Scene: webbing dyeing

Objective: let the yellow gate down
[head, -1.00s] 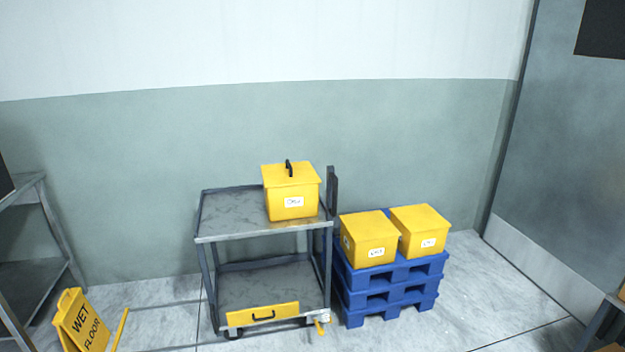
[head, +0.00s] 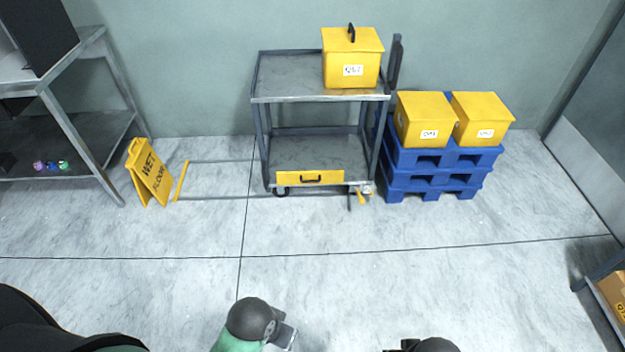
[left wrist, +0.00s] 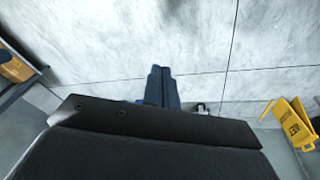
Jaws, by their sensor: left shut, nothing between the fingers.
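The yellow gate (head: 310,179) is a short yellow panel with a black handle. It stands upright across the front of the lower shelf of the grey cart (head: 315,145), in the head view. A small yellow piece (head: 363,196) shows by the cart's front right wheel. My left gripper (left wrist: 163,72) shows in the left wrist view with its dark fingers together and empty, over bare floor. Parts of my arms show at the bottom of the head view, well short of the cart. My right gripper cannot be made out.
A lidded yellow box (head: 352,58) sits on the cart's top. Blue pallets (head: 440,180) with two yellow boxes stand close at its right. The floor before the cart is clear.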

